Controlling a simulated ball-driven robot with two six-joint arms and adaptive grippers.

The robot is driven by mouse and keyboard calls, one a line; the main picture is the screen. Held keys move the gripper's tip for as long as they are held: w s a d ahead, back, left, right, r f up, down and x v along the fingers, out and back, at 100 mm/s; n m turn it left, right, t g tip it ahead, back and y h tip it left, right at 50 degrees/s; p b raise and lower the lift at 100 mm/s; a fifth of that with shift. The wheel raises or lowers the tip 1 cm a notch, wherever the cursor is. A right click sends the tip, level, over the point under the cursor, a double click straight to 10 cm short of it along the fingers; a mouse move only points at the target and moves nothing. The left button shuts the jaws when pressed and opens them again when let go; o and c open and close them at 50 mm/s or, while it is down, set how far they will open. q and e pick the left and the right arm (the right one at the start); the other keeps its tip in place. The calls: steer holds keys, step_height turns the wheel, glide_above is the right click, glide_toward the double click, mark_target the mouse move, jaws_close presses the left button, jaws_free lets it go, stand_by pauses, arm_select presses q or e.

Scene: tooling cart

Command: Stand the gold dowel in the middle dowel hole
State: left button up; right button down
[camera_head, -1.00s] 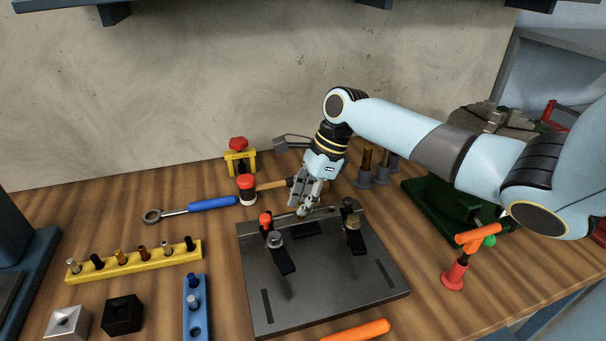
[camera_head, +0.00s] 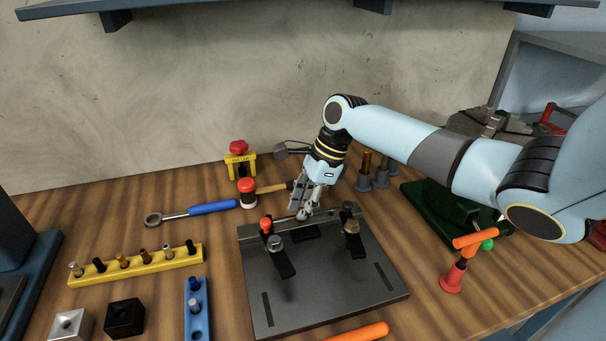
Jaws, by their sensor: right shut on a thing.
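A gold-coloured dowel (camera_head: 121,259) stands upright in the yellow rack (camera_head: 150,267) among several other pins at the left. Which hole is the middle dowel hole is unclear. My right gripper (camera_head: 303,212) points down at the back edge of the dark fixture plate (camera_head: 325,290), far right of the rack. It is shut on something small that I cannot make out. My left gripper is not in view.
Two clamps (camera_head: 353,240) (camera_head: 275,247) stand on the plate. A hammer (camera_head: 248,190) lies behind it, a blue-handled wrench (camera_head: 212,207) left of it. Grey holders (camera_head: 364,181) stand behind right, and an orange-handled tool (camera_head: 455,270) stands right.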

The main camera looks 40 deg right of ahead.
steer(key=c, duration=0.9)
jaws_free()
steer(key=shift+o, duration=0.2)
step_height(320, 180, up, 4)
steer(key=p, duration=0.6)
steer(key=shift+r, duration=0.15)
steer(key=shift+r+p, duration=0.45)
steer(key=shift+r, duration=0.4)
